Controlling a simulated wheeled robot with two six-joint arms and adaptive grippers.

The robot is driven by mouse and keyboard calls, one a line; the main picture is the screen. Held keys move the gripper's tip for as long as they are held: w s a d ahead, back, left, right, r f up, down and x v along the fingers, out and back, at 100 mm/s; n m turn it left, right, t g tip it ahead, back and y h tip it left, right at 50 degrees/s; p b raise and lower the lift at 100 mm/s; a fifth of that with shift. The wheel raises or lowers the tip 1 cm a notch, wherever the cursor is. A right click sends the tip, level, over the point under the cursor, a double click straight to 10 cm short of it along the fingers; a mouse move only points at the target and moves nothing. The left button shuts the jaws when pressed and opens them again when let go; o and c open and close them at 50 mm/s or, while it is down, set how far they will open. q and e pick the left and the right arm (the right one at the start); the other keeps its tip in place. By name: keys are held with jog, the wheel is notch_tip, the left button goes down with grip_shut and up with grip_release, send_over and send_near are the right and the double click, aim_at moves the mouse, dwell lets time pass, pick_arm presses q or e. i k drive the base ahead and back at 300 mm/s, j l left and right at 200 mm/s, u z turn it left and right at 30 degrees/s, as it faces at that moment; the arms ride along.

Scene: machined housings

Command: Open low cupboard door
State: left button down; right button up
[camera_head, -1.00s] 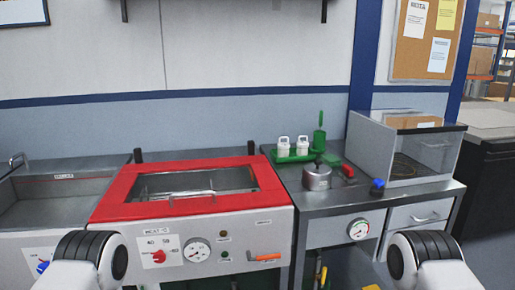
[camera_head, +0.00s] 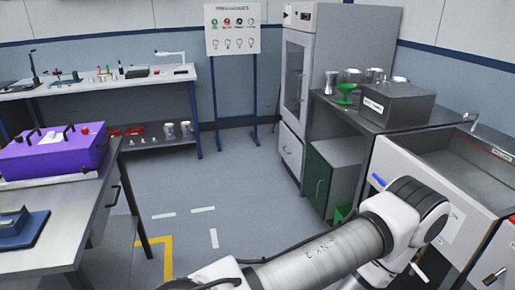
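A low cupboard with a green door (camera_head: 318,181) stands under the grey counter, right of the middle in the head view. The door has an upright handle and looks shut. A tall grey cabinet (camera_head: 325,45) beside it also has a low pale door (camera_head: 291,150), which looks shut too. A white and grey arm link of mine crosses the lower right, in front of the sink unit. I cannot tell which arm it is. No gripper fingertips are clearly visible. No contact between my arm and the green door shows.
The sink unit (camera_head: 470,165) with a blue knob (camera_head: 378,181) is at the right. A metal table (camera_head: 60,235) with a purple case (camera_head: 52,152) is at the left. A workbench (camera_head: 100,84) is at the back left. The grey floor (camera_head: 235,185) in the middle is clear.

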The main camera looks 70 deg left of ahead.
aim_at(318, 173)
jog(key=u, duration=1.65)
jog(key=z, duration=0.4)
jog(key=i+j+z, duration=0.15)
jog(key=i+j, duration=0.15)
jog(key=i+j+z, duration=0.35)
jog(key=i+j, duration=0.15)
jog(key=j, duration=0.15)
jog(key=i+j+z, duration=0.2)
jog(key=j, duration=0.15)
jog(key=i+j+z, duration=0.15)
jog(key=j, duration=0.3)
jog(key=i+j, duration=0.15)
jog(key=j, duration=0.2)
jog(key=i+j, duration=0.15)
jog(key=j, duration=0.15)
jog(key=i+j, duration=0.2)
jog(key=j, duration=0.15)
jog(key=i+j, duration=0.15)
jog(key=j, duration=0.15)
jog(key=i+j, duration=0.15)
jog(key=j, duration=0.2)
